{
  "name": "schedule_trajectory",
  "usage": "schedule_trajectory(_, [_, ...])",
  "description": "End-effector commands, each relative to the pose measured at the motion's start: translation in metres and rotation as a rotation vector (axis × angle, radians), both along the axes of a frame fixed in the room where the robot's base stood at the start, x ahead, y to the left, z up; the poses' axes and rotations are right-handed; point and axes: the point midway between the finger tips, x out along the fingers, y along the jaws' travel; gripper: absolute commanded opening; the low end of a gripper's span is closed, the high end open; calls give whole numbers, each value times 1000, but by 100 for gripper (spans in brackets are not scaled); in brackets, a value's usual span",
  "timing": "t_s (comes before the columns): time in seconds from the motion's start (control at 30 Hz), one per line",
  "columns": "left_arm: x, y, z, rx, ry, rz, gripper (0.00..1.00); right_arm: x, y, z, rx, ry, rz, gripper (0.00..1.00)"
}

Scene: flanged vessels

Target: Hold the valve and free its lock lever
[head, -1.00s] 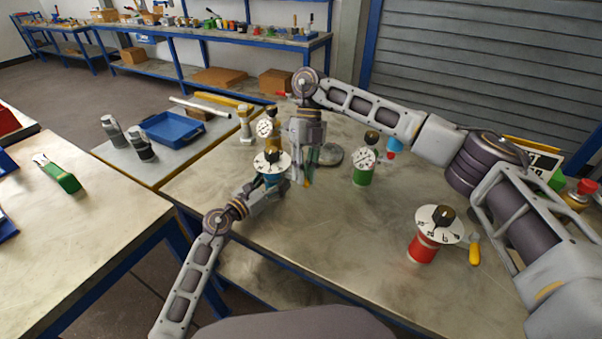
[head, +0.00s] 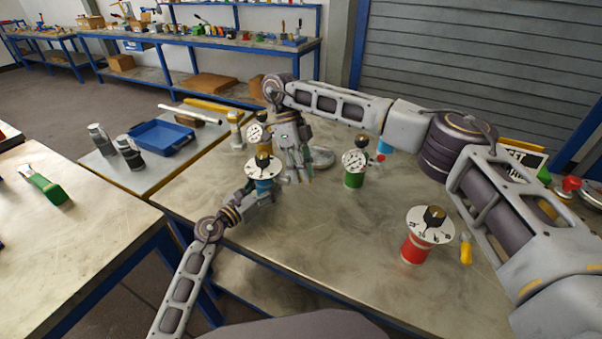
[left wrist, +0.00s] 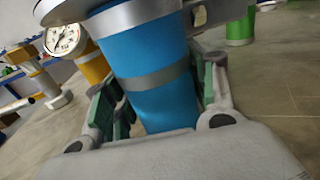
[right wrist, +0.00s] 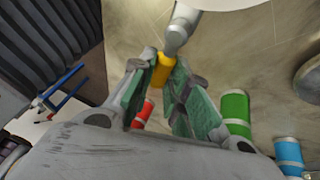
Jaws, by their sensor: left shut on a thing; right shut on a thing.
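The blue valve (head: 263,187) stands on the table with a round white dial and black knob on top. My left gripper (head: 258,200) is shut around its blue body; the left wrist view shows the body (left wrist: 158,75) between the finger pads. My right gripper (head: 297,172) is just right of the valve, pointing down and tilted. In the right wrist view, its fingers close on a yellow grip (right wrist: 162,70) with a grey arm running from it, which appears to be the lock lever. Where the lever joins the valve is hidden.
A yellow vessel (head: 264,143) stands behind the valve, a green one (head: 353,178) to the right, and a red one (head: 415,250) nearer with a yellow-handled piece (head: 466,250) beside it. A blue tray (head: 160,138) is at left. The table's front middle is clear.

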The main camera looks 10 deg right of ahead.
Motion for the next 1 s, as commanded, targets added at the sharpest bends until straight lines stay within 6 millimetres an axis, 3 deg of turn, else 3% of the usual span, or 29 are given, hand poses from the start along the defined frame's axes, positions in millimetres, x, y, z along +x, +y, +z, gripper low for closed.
schedule_trajectory(0.67, [-1, -1, 0, 0, 0, -2, 24, 3, -1, 0, 0, -1, 68, 0])
schedule_trajectory(0.7, [-1, -1, 0, 0, 0, -2, 24, 3, -1, 0, 0, -1, 68, 21])
schedule_trajectory(0.73, [-1, -1, 0, 0, 0, -2, 24, 3, -1, 0, 0, -1, 68, 25])
schedule_trajectory(1.0, [0, -1, 0, 0, 0, -2, 24, 3, -1, 0, 0, -1, 66, 27])
